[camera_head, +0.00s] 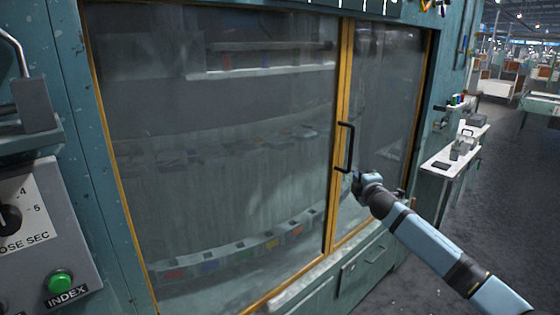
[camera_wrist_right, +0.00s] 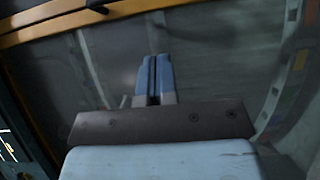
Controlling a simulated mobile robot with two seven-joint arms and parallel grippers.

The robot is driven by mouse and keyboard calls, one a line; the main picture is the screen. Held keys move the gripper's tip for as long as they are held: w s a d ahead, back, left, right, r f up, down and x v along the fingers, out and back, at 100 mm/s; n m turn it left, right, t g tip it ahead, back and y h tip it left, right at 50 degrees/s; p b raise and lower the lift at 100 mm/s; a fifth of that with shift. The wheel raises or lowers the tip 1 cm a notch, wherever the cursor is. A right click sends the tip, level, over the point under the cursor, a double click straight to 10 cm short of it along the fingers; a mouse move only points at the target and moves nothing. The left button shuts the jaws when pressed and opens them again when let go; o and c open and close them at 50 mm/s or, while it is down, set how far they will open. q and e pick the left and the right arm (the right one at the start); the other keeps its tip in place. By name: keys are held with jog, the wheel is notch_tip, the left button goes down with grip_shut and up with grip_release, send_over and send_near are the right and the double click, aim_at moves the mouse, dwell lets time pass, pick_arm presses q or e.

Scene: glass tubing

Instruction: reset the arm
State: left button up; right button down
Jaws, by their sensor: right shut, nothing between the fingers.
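My right gripper (camera_head: 356,180) is at the end of my right arm, which reaches in from the lower right in the head view. It is close to the lower end of a black door handle (camera_head: 349,148); I cannot tell whether they touch. In the right wrist view the two blue-grey fingers of my right gripper (camera_wrist_right: 154,72) are together, with nothing between them. They point towards the cabinet's glass. My left gripper is not in view.
A teal cabinet has a large glass door (camera_head: 220,160) in a yellow frame, which looks closed. A grey control box (camera_head: 48,235) with a green button stands at the left. A white side table (camera_head: 452,165) is at the right. Dark open floor (camera_head: 500,215) lies beyond my arm.

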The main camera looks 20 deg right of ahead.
jog(key=s+a+f+m+g+y, duration=0.1)
jog(key=s+a+f+y, duration=0.1)
jog(key=s+a+f, duration=0.35)
jog(key=s+a+f+m+g+y+p, duration=0.1)
jog(key=s+a+f, duration=0.2)
jog(key=a+f, duration=0.5)
jog(key=s+a+f+m+g+y, duration=0.1)
jog(key=s+a+f+y, duration=0.1)
jog(key=s+a+f, duration=0.5)
jog(key=s+a+f+m+g+y, duration=0.1)
jog(key=s+a+f+m, duration=0.3)
jog(key=s+a, duration=0.4)
jog(key=s+a+f+m+g+y+p, duration=0.1)
jog(key=s+a+f+m, duration=0.3)
jog(key=s+a, duration=0.5)
jog(key=s+f+g+y, duration=0.1)
jog(key=s+f, duration=0.1)
jog(key=s, duration=0.6)
jog(key=shift+s+a+f+m+p, duration=0.25)
jog(key=shift+s+f+m+p, duration=0.05)
jog(key=shift+m, duration=0.1)
jog(key=shift+d, duration=0.1)
